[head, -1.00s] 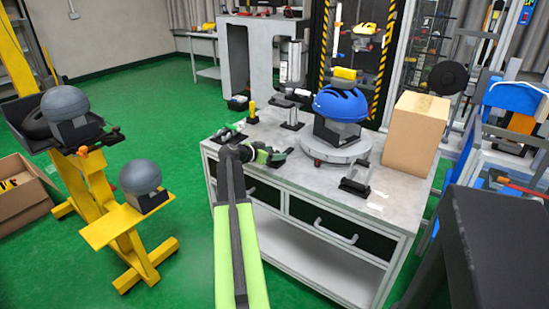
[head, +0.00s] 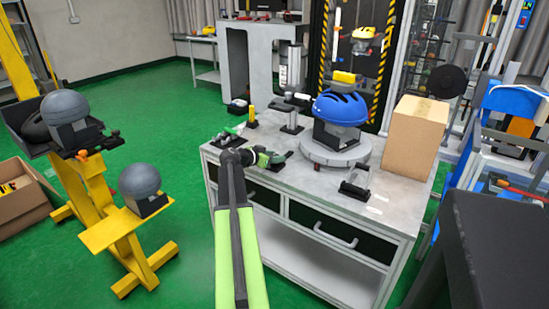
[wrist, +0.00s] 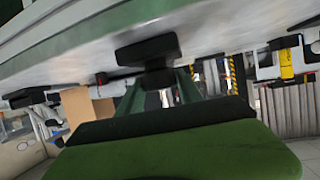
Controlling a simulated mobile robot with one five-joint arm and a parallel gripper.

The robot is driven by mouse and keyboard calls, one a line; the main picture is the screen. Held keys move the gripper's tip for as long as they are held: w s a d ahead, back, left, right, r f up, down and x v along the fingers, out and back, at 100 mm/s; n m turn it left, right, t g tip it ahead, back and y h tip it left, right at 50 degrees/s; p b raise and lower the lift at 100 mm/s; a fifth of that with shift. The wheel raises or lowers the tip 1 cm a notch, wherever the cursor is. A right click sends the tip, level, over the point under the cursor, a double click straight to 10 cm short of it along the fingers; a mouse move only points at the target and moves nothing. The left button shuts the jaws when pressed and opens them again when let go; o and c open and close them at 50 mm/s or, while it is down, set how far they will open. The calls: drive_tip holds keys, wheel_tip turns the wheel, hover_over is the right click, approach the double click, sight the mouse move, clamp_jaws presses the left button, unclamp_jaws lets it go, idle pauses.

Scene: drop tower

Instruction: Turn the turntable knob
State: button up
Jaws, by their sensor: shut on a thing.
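The turntable (head: 320,158) is a pale round disc on the cabinet top. A blue helmet (head: 341,106) sits on a grey headform on it. A small dark piece (head: 317,167) shows at its front rim. My green and black gripper (head: 284,157) is low over the tabletop, its tip close to the turntable's left rim. In the wrist view, a black knob (wrist: 148,49) stands right by the tips of my green fingers (wrist: 184,88), against a pale surface along the top. My gripper is shut on what seems to be the turntable knob; the contact itself is mostly hidden.
A cardboard box (head: 416,137) stands right of the turntable, with a black bracket (head: 355,184) in front. A yellow-topped post (head: 251,115) and a black stand (head: 292,122) stand behind my gripper. Left is a yellow stand (head: 112,232) with grey headforms.

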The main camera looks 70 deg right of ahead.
drive_tip(key=shift+s+a+n+t+h, duration=0.15)
drive_tip(key=shift+n+t+h, duration=0.25)
drive_tip(key=shift+n+t, duration=0.65)
drive_tip(key=n+t, duration=0.3)
drive_tip(key=shift+t+h, duration=0.25)
drive_tip(key=shift+h, duration=0.05)
drive_tip(key=shift+n+t, duration=0.85)
drive_tip(key=shift+t, duration=0.25)
drive_tip(key=shift+n+t+y, duration=0.5)
drive_tip(key=shift+n+t, duration=0.6)
drive_tip(key=shift+t, duration=0.1)
drive_tip(key=shift+n+t+y, duration=1.2)
drive_tip(key=shift+n+t, duration=0.8)
drive_tip(key=shift+n+t+y, duration=1.7)
drive_tip(key=shift+n+y, duration=0.6)
drive_tip(key=shift+n, duration=0.2)
